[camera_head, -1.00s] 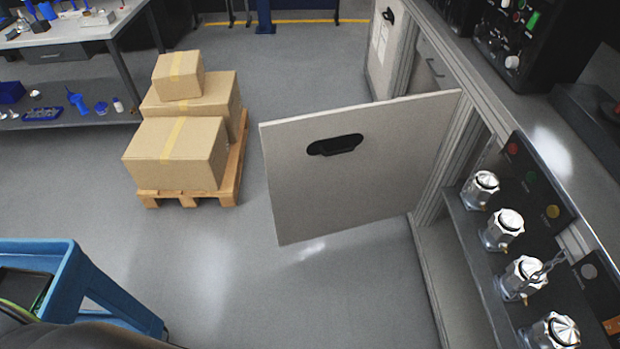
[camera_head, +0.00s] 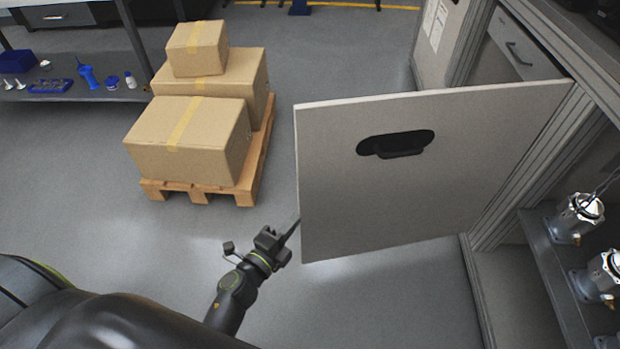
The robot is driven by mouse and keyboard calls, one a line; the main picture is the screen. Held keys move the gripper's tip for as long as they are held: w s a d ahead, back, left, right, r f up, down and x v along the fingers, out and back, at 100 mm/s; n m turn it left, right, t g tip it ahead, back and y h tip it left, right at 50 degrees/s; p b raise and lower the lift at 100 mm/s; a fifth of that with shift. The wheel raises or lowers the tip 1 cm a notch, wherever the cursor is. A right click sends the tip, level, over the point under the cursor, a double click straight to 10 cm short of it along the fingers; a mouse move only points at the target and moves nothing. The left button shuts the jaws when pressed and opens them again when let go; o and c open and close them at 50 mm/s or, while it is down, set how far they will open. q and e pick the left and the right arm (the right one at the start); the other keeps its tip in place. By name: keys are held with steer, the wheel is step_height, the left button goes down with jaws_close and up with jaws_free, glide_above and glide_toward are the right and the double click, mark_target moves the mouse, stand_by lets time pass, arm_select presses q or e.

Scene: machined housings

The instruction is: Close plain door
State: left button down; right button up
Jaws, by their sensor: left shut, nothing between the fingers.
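The plain door (camera_head: 400,205) is a light grey panel with a black recessed handle (camera_head: 396,144) near its top. It stands wide open, swung out from the cabinet frame (camera_head: 530,170) on its right. My left gripper (camera_head: 290,232) is shut and empty, at the lower left of the door by its free edge. The fingertips lie close to that edge; I cannot tell whether they touch it. My right gripper is not in view.
Cardboard boxes (camera_head: 190,135) are stacked on a wooden pallet (camera_head: 245,190) left of the door. Another door with paper sheets (camera_head: 436,40) stands open behind. Metal parts (camera_head: 578,215) sit on the cabinet's shelf at right. The floor between pallet and door is clear.

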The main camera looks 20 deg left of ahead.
arm_select(q)
steer(key=r, duration=0.1)
glide_toward(322, 171)
steer(key=w+d, duration=0.2)
steer(key=d, duration=0.1)
steer(key=w, duration=0.1)
steer(key=w+a+b, duration=0.1)
steer(key=shift+w+a+f+m, duration=0.15)
steer(key=shift+w+f+m, duration=0.1)
steer(key=shift+w+m, duration=0.1)
steer(key=shift+w+a+r, duration=0.1)
steer(key=shift+w+a, duration=0.2)
steer(key=shift+w, duration=0.1)
